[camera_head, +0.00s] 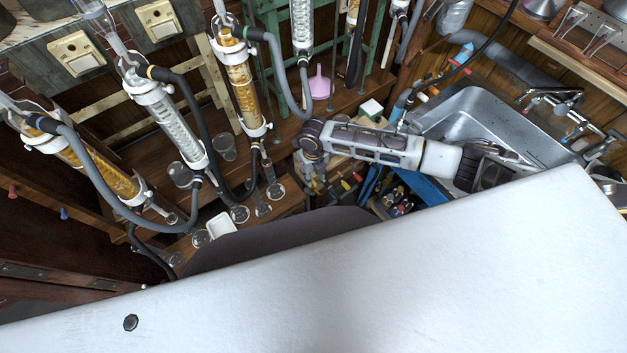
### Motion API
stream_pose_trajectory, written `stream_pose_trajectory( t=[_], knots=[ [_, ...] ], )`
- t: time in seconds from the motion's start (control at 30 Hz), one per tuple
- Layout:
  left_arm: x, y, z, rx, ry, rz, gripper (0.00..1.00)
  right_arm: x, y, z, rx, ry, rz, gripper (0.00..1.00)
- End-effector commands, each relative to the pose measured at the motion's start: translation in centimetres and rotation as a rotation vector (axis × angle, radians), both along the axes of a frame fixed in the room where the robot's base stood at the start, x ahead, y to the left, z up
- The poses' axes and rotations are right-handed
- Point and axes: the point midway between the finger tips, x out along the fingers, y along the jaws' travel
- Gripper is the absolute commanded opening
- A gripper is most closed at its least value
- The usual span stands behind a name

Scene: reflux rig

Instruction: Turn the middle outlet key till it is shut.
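My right arm reaches in from the right over the sink's left end, and its wrist and gripper (318,172) point down near the bench's front edge. The fingers are small and dark against clutter, so I cannot tell whether they are open or shut. Small yellow and red handles (352,182) show just beside the gripper. My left gripper is not in view.
Glass condensers (241,85) with amber or clear coils hang at left, joined by grey and black hoses (88,163). Glass vessels (239,214) stand below. A steel sink (480,112) lies right. A large pale surface hides the foreground.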

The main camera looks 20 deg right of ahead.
Motion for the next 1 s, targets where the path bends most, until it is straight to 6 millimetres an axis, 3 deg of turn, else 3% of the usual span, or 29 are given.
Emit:
stream_pose_trajectory(
  t=[0.3,0.77,1.0],
  knots=[
    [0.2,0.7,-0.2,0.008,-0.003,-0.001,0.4,-0.1,0.0,-3.6,0.0,0.001,0.0,0.33],
    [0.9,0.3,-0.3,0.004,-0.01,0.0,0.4,0.0,0.0,-4.4,-0.001,0.0,0.0,0.33],
    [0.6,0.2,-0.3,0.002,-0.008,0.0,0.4,0.0,0.0,-4.4,-0.001,0.0,0.0,0.06]
  ],
)
